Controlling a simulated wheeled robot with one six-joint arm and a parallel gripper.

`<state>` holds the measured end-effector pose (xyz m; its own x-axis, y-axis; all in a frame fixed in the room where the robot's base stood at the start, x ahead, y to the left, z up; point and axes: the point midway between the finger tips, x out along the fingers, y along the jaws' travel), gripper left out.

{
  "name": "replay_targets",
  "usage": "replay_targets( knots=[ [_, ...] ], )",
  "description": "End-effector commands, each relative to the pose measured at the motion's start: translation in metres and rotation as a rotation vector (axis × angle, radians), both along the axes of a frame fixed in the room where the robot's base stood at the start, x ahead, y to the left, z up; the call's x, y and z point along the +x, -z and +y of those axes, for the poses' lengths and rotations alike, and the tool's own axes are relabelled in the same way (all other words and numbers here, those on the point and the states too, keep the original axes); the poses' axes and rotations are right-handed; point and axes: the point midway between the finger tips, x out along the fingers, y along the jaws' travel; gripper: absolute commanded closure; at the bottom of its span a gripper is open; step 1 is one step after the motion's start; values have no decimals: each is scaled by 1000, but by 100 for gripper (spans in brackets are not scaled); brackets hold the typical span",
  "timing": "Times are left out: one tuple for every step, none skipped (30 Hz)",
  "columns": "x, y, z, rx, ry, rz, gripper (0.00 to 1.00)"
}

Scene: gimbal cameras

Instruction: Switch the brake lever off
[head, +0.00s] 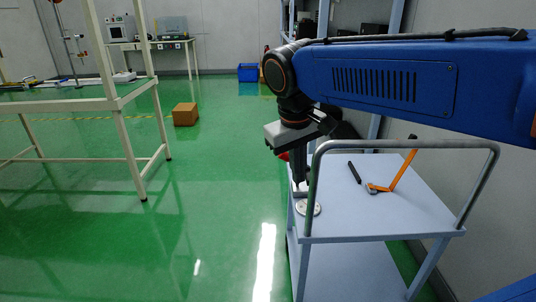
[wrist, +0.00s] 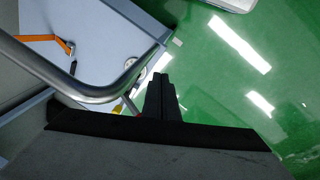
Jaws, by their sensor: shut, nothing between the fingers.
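My gripper (head: 299,180) points down at the left edge of the pale blue cart (head: 420,205), beside its grey handle rail. In the wrist view my gripper (wrist: 161,78) shows as dark fingers close together, with nothing between them, over the cart edge and the green floor. I cannot clearly make out the brake lever. A small round pale disc (head: 307,207) lies at the cart's left corner, just below my fingertips; it also shows in the wrist view (wrist: 133,65). A small yellow part (wrist: 118,107) shows by the rail, partly hidden.
The bent handle rail (head: 400,145) rises over the cart's near side, close to my gripper. A cardboard box (head: 185,114) sits on the floor.

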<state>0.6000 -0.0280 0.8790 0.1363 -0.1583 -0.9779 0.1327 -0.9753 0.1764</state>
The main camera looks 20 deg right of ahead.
Motion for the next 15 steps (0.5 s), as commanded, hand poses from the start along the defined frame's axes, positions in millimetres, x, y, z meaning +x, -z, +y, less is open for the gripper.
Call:
replay_targets(
  knots=[
    [5,-3,3,-8,-4,9,100],
    [8,-6,5,-15,-5,14,100],
    [12,-9,8,-24,-9,21,100],
    [16,-11,11,-32,-10,28,100],
    [19,-14,13,-39,-12,34,100],
    [25,-18,17,-51,-14,44,100],
    [29,-22,21,-61,-16,50,100],
    [34,-24,24,-71,-17,58,100],
    [40,-29,29,-87,-20,67,100],
    [45,-32,33,-98,-22,76,100],
    [49,-36,37,-109,-23,82,100],
    [56,-40,43,-125,-24,91,100],
    [60,-43,47,-137,-25,98,100],
    [65,-46,51,-149,-26,104,100],
    [71,-50,58,-164,-28,112,100]
  ],
)
